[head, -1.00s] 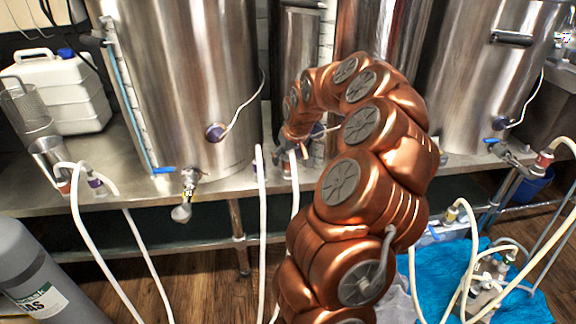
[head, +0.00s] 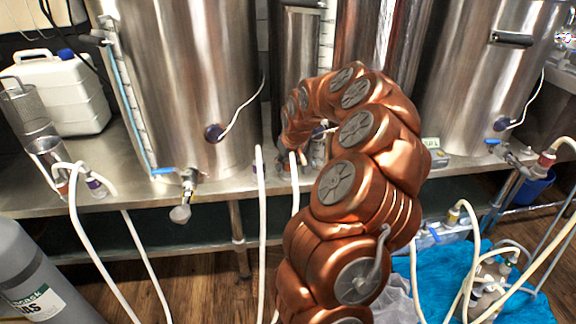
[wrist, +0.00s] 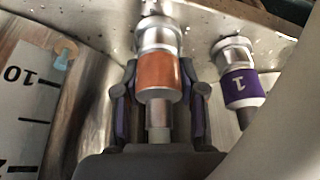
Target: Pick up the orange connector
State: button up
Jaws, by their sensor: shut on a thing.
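The orange connector (wrist: 158,74) is in the middle of the wrist view, an orange-banded sleeve with metal above and below the band. My gripper (wrist: 160,92) has one dark finger on each side of the band and is shut on it. The connector's top end is close to a metal surface at the top of the wrist view; I cannot tell if they touch. In the head view my arm curls over toward the shelf between the tanks, and its bulk hides the connector and the fingers.
A purple connector marked 1 (wrist: 238,84) is just right of my gripper. A tank with a level scale (wrist: 30,100) is at left. In the head view, white hoses (head: 262,200) hang before the steel shelf (head: 215,187), and a blue mat (head: 515,300) lies on the floor at right.

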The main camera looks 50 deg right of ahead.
grip_shut()
jog(key=shift+r+p, duration=0.75)
jog(key=shift+r, duration=1)
jog(key=shift+s+r, duration=0.15)
jog(key=s+a+p, duration=0.1)
jog(key=s, duration=0.6)
jog(key=s+a+r, duration=0.1)
jog(key=s+a, duration=0.1)
jog(key=s, duration=0.6)
jog(key=shift+s+a+p, duration=0.15)
jog(key=shift+a+p, duration=0.1)
jog(key=shift+p, duration=0.15)
jog(key=shift+r, duration=0.1)
jog(key=shift+r+p, duration=0.9)
jog(key=shift+r, duration=1.35)
